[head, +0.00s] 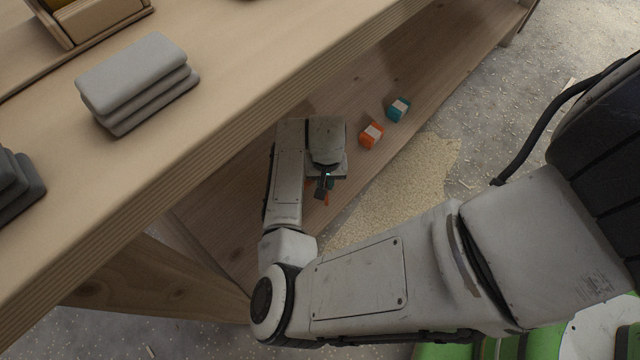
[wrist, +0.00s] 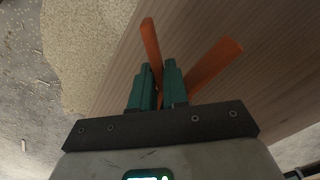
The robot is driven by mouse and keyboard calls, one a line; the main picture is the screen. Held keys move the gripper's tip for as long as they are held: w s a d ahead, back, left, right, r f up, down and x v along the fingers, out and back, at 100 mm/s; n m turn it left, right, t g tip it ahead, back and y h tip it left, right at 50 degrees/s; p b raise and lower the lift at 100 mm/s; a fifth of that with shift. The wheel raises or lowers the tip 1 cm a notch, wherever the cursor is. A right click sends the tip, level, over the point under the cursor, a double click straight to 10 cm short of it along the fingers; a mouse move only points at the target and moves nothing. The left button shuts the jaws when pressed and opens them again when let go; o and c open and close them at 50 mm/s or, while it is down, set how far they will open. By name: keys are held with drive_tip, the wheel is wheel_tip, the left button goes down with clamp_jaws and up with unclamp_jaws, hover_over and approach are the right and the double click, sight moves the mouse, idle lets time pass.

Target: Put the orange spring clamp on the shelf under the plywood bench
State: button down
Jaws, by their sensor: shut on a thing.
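The orange spring clamp (wrist: 211,68) shows in the wrist view as two orange handles spreading in a V beyond the green fingers of my gripper (wrist: 158,85). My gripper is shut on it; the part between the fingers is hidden. In the head view my gripper (head: 325,187) is over the low shelf (head: 222,207) under the plywood bench (head: 235,100), close to the shelf's outer edge. Only small bits of orange clamp (head: 327,199) show there. I cannot tell whether the clamp touches the shelf.
An orange-and-white box (head: 371,135) and a teal-and-white box (head: 399,109) stand on the shelf beyond my gripper. Folded grey cloths (head: 137,82) lie on the bench top. A sloping wooden brace (head: 150,275) is at the near end. Sawdust (head: 405,195) covers the floor beside the shelf.

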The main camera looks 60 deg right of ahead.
drive_tip(key=w+f, duration=0.1)
drive_tip(key=d+f+b, duration=0.1)
drive_tip(key=f, duration=0.1)
drive_tip(key=w+d+f+b, duration=0.1)
drive_tip(key=shift+w+d+f, duration=0.1)
drive_tip(key=shift+w+f, duration=0.05)
drive_tip(key=shift+w, duration=0.15)
drive_tip(key=shift+w+d+f+b, duration=0.1)
drive_tip(key=shift+f+b, duration=0.85)
drive_tip(key=shift+f, duration=0.65)
drive_tip(key=shift+f, duration=0.15)
drive_tip(key=c, duration=1.1)
unclamp_jaws()
